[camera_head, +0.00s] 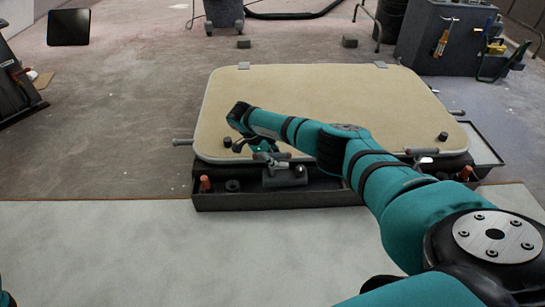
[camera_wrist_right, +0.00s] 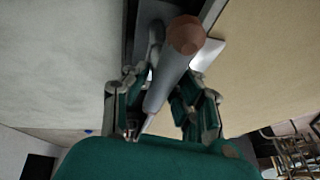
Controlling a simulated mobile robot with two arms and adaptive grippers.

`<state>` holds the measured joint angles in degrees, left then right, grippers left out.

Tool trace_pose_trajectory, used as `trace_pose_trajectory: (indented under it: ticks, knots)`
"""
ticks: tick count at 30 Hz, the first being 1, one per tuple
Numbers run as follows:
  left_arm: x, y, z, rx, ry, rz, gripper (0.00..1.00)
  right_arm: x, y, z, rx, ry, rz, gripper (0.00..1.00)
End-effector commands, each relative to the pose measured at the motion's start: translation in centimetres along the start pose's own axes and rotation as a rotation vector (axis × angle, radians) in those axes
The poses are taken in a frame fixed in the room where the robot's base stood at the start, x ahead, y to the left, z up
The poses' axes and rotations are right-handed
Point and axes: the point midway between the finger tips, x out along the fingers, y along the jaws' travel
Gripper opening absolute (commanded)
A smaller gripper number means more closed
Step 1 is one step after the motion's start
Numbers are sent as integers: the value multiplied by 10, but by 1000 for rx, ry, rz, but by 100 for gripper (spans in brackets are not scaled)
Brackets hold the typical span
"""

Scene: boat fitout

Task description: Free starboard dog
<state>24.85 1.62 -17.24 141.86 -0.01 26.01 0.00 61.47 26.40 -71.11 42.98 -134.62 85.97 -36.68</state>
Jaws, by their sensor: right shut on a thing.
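The hatch lid (camera_head: 300,90) is a large beige panel with rounded corners. Grey metal dog fittings sit along its near edge, one at the middle (camera_head: 285,176) and one toward the right (camera_head: 420,154). My right gripper (camera_head: 262,150) reaches down over the lid's near edge, left of its middle. In the right wrist view, my right gripper (camera_wrist_right: 165,100) is shut on a grey dog lever (camera_wrist_right: 168,82) with a round brown end. The head view does not show clearly where the lever joins its fitting. My left gripper is not in view.
A dark tray (camera_head: 230,202) runs along the lid's near side, with an orange-topped peg (camera_head: 205,184) at its left. A pale mat or bench surface (camera_head: 120,245) lies in front. A dark tool cabinet (camera_head: 440,40) stands at the back right. Floor to the left is mostly clear.

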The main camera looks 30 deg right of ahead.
Motion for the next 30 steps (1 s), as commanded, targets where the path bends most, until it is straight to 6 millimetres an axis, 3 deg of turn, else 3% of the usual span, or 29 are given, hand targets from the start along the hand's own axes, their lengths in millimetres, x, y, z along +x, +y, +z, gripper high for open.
trace_pose_trajectory:
  ticks: [12,13,17,26,30]
  knots:
    - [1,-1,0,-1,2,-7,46,-6,-5,4,11,-18,-13,0]
    - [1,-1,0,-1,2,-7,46,-6,-5,4,11,-18,-13,27]
    - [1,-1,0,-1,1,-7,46,-5,-4,4,10,-16,-11,44]
    - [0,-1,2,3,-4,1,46,-3,-3,2,8,-10,-6,46]
    - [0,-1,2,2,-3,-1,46,-15,-3,2,8,-11,-6,46]
